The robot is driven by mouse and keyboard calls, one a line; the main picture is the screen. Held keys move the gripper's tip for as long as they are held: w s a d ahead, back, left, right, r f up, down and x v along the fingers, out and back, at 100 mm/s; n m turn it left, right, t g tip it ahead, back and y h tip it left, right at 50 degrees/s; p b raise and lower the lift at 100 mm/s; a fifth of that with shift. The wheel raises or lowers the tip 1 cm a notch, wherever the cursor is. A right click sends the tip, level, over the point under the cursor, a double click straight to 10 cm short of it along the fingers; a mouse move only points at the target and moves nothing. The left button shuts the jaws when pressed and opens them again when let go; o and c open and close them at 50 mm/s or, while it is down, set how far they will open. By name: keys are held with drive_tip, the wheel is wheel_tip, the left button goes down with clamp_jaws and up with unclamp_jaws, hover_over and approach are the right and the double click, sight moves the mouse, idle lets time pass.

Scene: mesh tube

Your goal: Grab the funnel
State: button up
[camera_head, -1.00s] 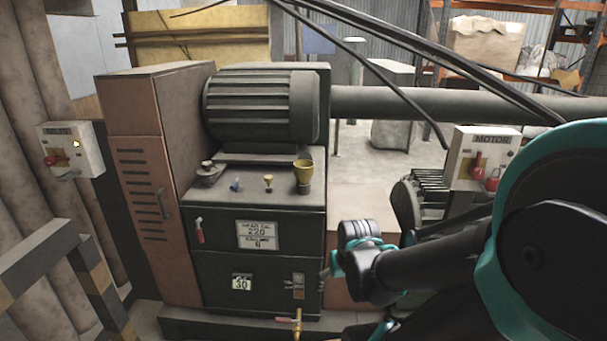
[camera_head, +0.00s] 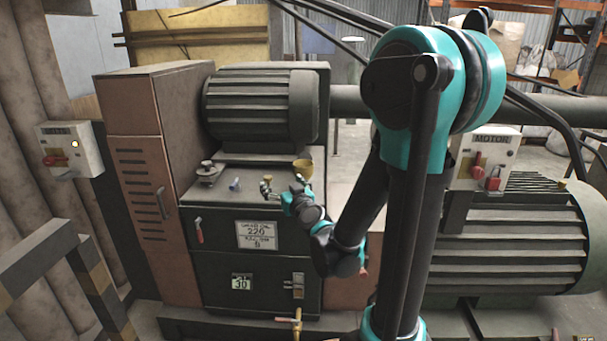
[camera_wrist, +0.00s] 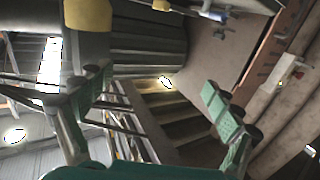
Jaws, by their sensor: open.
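A wide yellow cup-shaped piece on a dark base, which looks like the funnel (camera_head: 303,167), stands on top of the dark cabinet at its right side. My gripper (camera_head: 284,192) is just in front of it in the head view and hides its lower part. In the wrist view a large yellow piece, likely the same funnel (camera_wrist: 88,13), is close at the upper left, beyond the left finger. My gripper (camera_wrist: 160,88) is open there, with nothing between its fingers. Contact is not visible.
A smaller yellow-topped fitting (camera_head: 267,179), a blue fitting (camera_head: 235,185) and a grey lidded piece (camera_head: 208,170) share the cabinet top (camera_head: 220,194). A ribbed motor (camera_head: 262,107) stands behind. A switch box (camera_head: 485,160) is at right.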

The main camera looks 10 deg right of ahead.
drive_tip(key=w+d+m+t+h, duration=0.2)
drive_tip(key=w+d+m+h, duration=0.1)
drive_tip(key=h, duration=0.1)
drive_tip(key=m+g+h, duration=0.1)
drive_tip(key=m+h, duration=0.2)
drive_tip(key=h, duration=0.2)
approach(304, 162)
drive_tip(key=w, duration=0.2)
drive_tip(key=w+d+f, duration=0.1)
drive_tip(key=w, duration=0.3)
drive_tip(key=shift+w+d+f, duration=0.25)
drive_tip(key=shift+d+f, duration=0.05)
drive_tip(key=shift+r+x, duration=0.15)
drive_tip(key=shift+x, duration=1.2)
drive_tip(key=shift+r+x, duration=0.2)
drive_tip(key=shift+x, duration=1.15)
drive_tip(key=shift+a, duration=0.15)
drive_tip(key=c, duration=1.4)
